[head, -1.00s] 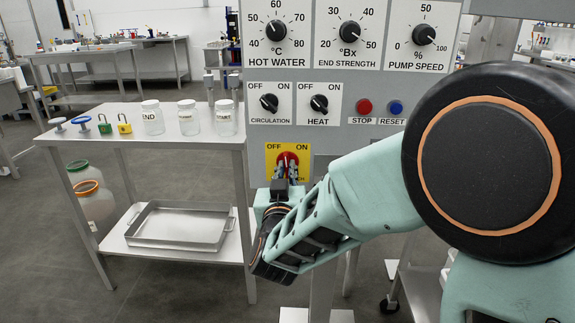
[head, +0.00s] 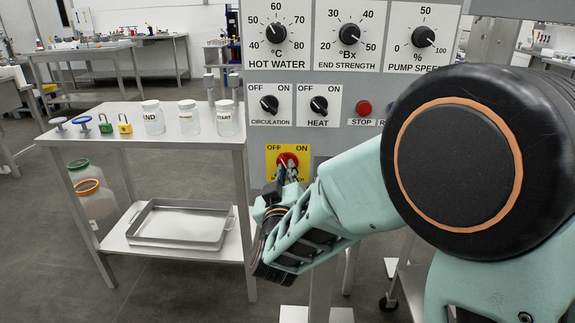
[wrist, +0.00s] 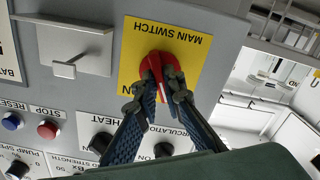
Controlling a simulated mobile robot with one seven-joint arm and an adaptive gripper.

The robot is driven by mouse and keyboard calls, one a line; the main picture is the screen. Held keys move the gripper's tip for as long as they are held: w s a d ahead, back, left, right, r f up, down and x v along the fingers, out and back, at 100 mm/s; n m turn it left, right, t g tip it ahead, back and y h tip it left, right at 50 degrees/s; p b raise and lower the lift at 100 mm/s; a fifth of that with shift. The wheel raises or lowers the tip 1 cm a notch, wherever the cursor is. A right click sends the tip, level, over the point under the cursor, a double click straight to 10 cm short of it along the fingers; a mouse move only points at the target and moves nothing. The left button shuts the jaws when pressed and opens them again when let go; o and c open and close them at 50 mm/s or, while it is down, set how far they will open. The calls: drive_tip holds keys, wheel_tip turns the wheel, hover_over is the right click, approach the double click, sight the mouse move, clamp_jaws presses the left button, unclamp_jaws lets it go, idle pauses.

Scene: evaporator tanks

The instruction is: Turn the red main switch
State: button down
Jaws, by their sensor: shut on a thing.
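The red main switch (head: 288,158) sits on a yellow plate (head: 272,160) marked OFF and ON, low on the grey control panel. My gripper (head: 287,174) reaches it from below and in front, and the fingers partly cover the switch and plate. In the wrist view, which is turned nearly upside down, the red switch (wrist: 158,66) is between the two blue ribbed fingers of my gripper (wrist: 157,96). The fingers are shut on its red handle, one on each side. The handle looks tilted relative to the plate, but its exact setting is hard to read.
Above are the circulation knob (head: 269,104), heat knob (head: 319,105) and red stop button (head: 364,108); the blue reset button (wrist: 12,121) shows in the wrist view. A metal handle (wrist: 66,68) sticks out beside the plate. A steel table (head: 110,112) with jars and padlocks stands left.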

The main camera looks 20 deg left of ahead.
drive_tip(key=shift+n+p, duration=0.4)
drive_tip(key=shift+n, duration=0.6)
drive_tip(key=shift+n, duration=0.7)
drive_tip(key=c, duration=2)
unclamp_jaws()
drive_tip(key=shift+o, duration=0.2)
